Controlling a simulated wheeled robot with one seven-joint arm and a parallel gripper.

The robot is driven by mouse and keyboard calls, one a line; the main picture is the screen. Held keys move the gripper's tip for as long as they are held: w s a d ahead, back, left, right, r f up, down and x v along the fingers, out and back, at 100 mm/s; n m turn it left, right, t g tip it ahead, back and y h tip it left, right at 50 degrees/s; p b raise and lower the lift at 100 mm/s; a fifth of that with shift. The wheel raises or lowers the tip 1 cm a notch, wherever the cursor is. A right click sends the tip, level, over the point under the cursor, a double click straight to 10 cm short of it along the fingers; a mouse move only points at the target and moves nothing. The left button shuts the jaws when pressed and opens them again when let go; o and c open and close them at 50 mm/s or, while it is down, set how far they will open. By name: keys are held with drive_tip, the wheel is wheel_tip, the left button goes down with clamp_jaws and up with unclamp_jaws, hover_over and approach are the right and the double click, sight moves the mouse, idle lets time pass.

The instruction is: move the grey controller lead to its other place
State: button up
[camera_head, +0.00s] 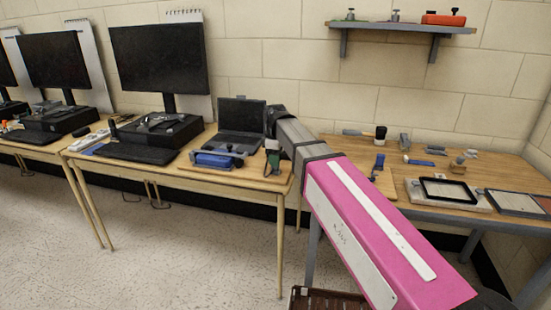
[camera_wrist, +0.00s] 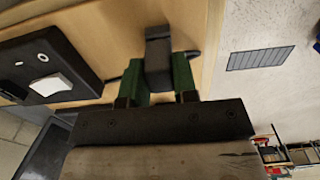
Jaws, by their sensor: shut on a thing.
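My gripper (camera_wrist: 157,72) has green fingers and is shut on a dark grey block-shaped piece, which I take to be the end of the grey controller lead (camera_wrist: 158,46). A short dark strand (camera_wrist: 190,53) shows beside the right finger in the wrist view. In the head view my gripper (camera_head: 272,161) points down over the right end of the wooden table (camera_head: 283,183), close to its edge. The held piece is too small to make out there. I cannot tell whether it touches the table.
A black box with a white pad (camera_wrist: 46,86) lies left of my gripper in the wrist view. In the head view a laptop (camera_head: 241,122) and a blue device (camera_head: 213,160) stand left of it. A second table (camera_head: 448,232) with trays and tools is right.

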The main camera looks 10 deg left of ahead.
drive_tip(key=shift+f, duration=0.1)
drive_tip(key=o, duration=0.6)
drive_tip(key=shift+o, duration=0.2)
drive_tip(key=shift+r, duration=1.5)
drive_tip(key=o, duration=0.6)
drive_tip(key=shift+c, duration=0.2)
